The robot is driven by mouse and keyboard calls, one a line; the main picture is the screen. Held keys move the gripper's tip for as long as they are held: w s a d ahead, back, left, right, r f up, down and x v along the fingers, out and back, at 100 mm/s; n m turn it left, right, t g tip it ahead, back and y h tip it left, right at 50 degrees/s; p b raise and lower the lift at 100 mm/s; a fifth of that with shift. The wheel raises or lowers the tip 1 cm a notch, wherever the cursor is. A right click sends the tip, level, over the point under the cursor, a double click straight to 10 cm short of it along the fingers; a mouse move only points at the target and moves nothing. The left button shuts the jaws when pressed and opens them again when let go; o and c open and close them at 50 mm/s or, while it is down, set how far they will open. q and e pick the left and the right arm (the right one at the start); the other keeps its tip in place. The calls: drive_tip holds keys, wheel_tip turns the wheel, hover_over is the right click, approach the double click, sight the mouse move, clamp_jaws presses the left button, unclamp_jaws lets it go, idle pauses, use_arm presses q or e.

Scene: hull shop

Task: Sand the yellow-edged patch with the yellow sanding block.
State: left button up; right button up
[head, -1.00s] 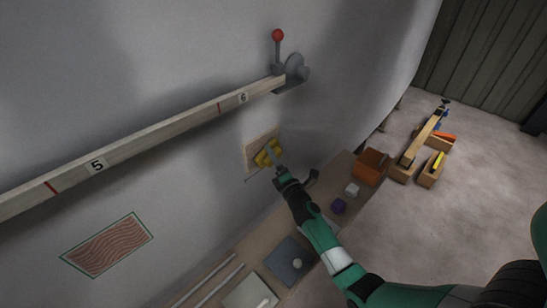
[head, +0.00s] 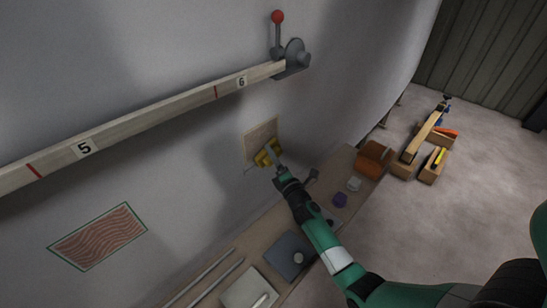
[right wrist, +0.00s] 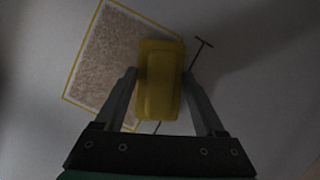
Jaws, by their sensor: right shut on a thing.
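The yellow-edged patch (head: 261,136) is a tan, rough rectangle on the grey hull wall. It also shows in the right wrist view (right wrist: 112,62), with its yellow border. My right gripper (head: 272,160) is shut on the yellow sanding block (right wrist: 160,80). The block (head: 266,153) is over the patch's lower right part and hides some of it; I cannot tell whether it touches the surface. My left gripper is not in view.
A green-edged patch (head: 97,236) is at lower left on the hull. A numbered batten (head: 140,124) crosses above, ending at a red-knobbed lever (head: 278,32).

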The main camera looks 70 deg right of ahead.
drive_tip(key=shift+w+r+p, duration=0.2)
drive_tip(key=shift+r+p, duration=5.5)
drive_tip(key=shift+r, duration=0.5)
drive_tip(key=shift+s+f+b, duration=0.15)
drive_tip(key=shift+f+b, duration=4.65)
drive_tip(key=shift+f, duration=0.15)
drive_tip(key=shift+f, duration=0.1)
wheel_tip(320, 180, down, 3)
drive_tip(key=b, duration=0.3)
drive_tip(key=o, duration=0.6)
drive_tip(key=c, duration=0.6)
